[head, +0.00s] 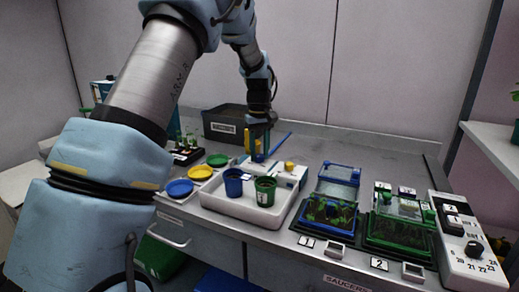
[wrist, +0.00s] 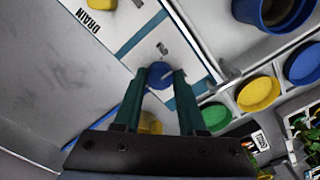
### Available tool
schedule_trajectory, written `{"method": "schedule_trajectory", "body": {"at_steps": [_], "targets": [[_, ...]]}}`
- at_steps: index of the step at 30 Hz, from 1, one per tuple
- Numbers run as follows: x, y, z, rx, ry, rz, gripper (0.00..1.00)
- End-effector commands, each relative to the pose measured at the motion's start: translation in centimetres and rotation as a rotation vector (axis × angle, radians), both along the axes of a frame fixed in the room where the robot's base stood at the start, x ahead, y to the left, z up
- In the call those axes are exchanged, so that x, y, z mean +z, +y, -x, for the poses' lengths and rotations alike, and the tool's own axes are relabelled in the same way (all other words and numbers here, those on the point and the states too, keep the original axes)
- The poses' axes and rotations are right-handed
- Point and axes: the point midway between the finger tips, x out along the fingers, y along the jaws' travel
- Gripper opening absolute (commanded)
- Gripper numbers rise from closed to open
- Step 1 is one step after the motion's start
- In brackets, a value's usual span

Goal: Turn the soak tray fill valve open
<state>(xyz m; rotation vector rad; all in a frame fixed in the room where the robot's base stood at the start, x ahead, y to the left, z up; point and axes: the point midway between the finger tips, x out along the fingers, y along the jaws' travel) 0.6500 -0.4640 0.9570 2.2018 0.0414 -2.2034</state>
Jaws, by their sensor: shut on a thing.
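In the wrist view my gripper (wrist: 158,76) is shut on a round blue valve knob (wrist: 160,72), with a green finger on each side. The knob sits on a white panel with a teal stripe; no fill label is readable beside it. A yellow knob (wrist: 102,4) lies further along, near the word DRAIN. In the head view my gripper (head: 258,152) reaches down behind the white soak tray (head: 222,206), and the blue knob cannot be made out there. The yellow drain knob (head: 289,166) shows on the panel to its right.
The tray holds a blue pot (head: 233,183) and a green pot (head: 265,191). Green, yellow (head: 200,172) and blue saucers lie to its left. A dark bin (head: 225,124) stands behind. Blue and green seedling boxes and a control panel (head: 470,250) are at the right.

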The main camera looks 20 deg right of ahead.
Motion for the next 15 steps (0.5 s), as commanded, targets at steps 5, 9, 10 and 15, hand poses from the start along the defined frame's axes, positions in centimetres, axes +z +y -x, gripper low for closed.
{"method": "schedule_trajectory", "body": {"at_steps": [5, 9, 10, 15], "targets": [[0.3, -0.04, -0.06, 0.167, -0.003, 0.001, 0.0], [0.28, -0.05, -0.08, 0.301, -0.003, 0.001, 0.0], [0.28, -0.02, -0.09, 0.328, -0.004, 0.001, 0.0], [0.3, 0.0, -0.11, 0.479, -0.004, 0.001, 0.0]]}}
